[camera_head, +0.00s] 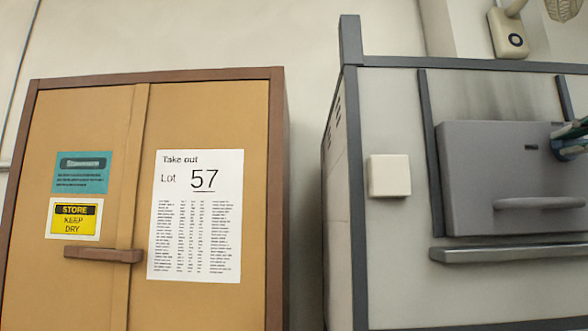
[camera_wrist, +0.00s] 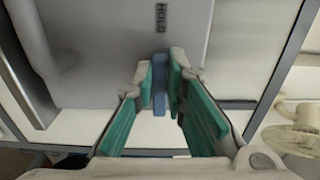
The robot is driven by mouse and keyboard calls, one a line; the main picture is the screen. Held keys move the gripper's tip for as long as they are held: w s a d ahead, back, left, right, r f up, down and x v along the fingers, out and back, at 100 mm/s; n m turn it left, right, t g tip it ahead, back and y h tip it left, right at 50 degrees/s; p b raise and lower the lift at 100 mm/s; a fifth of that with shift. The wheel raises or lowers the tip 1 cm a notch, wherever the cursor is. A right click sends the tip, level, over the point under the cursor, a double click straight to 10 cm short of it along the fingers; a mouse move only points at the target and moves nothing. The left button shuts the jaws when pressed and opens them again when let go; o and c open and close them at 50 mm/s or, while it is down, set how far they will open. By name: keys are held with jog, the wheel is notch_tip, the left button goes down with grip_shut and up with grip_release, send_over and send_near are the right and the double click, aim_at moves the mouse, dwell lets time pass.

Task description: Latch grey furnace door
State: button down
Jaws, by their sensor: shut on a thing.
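The grey furnace (camera_head: 400,100) stands at the right in the head view. Its grey door (camera_head: 480,170) lies flat against the front, with a horizontal bar handle (camera_head: 540,203) low on it. In the head view only the tip of my gripper (camera_head: 572,140) shows, at the right edge near the door's upper right; the latch is mostly hidden there.
A ledge (camera_head: 510,254) runs below the door. A pale square box (camera_head: 389,176) sits on the furnace front left of the door. A wooden cabinet (camera_head: 110,110) with signs stands at left, across a narrow gap. A wall device (camera_head: 510,36) is above the furnace.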

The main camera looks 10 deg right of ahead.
jog(key=c, duration=1.6)
grip_release()
jog(key=v, duration=1.2)
jog(key=shift+f, duration=0.1)
